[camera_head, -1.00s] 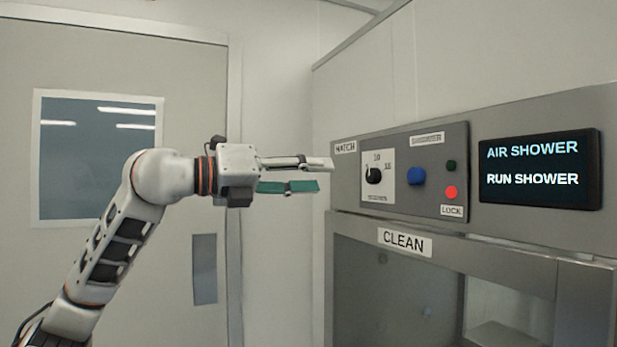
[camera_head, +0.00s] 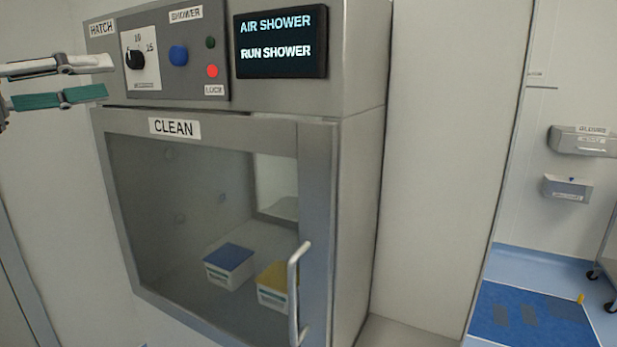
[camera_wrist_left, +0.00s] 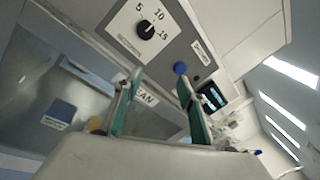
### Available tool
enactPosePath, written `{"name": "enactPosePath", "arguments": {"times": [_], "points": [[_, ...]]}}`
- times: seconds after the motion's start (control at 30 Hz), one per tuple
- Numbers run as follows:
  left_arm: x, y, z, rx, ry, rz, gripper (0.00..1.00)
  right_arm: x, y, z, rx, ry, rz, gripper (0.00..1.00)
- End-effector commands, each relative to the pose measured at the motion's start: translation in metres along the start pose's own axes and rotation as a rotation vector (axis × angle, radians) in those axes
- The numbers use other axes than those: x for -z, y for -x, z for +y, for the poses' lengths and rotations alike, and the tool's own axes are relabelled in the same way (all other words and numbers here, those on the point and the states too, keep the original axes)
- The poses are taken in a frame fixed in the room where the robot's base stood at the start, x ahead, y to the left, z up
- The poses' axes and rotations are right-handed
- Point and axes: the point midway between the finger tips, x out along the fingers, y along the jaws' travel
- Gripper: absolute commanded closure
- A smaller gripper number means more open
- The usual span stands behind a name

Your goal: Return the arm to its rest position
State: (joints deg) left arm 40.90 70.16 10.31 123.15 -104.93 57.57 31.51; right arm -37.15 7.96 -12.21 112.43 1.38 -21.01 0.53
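My left gripper (camera_head: 104,78) enters at the upper left of the head view, in front of the hatch control panel (camera_head: 218,88). Its two fingers, one pale and one green-sided, are apart with nothing between them. In the left wrist view the fingers (camera_wrist_left: 158,88) are also apart and empty, with the black timer dial (camera_wrist_left: 147,28) and the blue button (camera_wrist_left: 180,68) beyond them. Most of the left arm is outside the head view. My right gripper is not in view.
The hatch's glass door (camera_head: 185,220) is closed, with a vertical handle (camera_head: 297,290). Inside are a blue-topped box (camera_head: 229,257) and a yellow-topped box (camera_head: 272,277). The display (camera_head: 281,42) reads AIR SHOWER, RUN SHOWER. A blue mat (camera_head: 530,318) lies on the floor at right.

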Motion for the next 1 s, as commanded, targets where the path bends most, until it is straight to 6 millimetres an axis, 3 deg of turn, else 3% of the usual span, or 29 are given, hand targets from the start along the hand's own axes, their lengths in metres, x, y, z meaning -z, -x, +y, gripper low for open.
{"name": "enactPosePath", "arguments": {"times": [0.03,0.2,0.33,0.43,0.57,0.67,0.8,1.0], "points": [[0.024,-0.015,-0.001,0.078,0.041,0.02,0.6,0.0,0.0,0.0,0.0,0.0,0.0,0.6],[0.072,-0.041,-0.013,0.342,0.213,-0.035,0.6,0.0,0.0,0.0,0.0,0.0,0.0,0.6],[0.089,-0.044,-0.004,0.469,0.397,-0.158,0.6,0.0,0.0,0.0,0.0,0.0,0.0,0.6],[0.099,-0.041,0.019,0.508,0.556,-0.289,0.6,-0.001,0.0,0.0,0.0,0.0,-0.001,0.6],[0.116,-0.031,0.071,0.47,0.775,-0.486,0.6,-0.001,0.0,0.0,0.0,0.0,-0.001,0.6],[0.142,-0.019,0.123,0.37,0.939,-0.643,0.6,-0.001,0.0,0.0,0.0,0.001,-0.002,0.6],[0.199,0.004,0.197,0.151,1.135,-0.83,0.6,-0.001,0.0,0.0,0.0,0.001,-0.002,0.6],[0.305,0.049,0.273,-0.231,1.328,-0.993,0.6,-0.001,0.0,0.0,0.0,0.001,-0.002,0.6]]}}
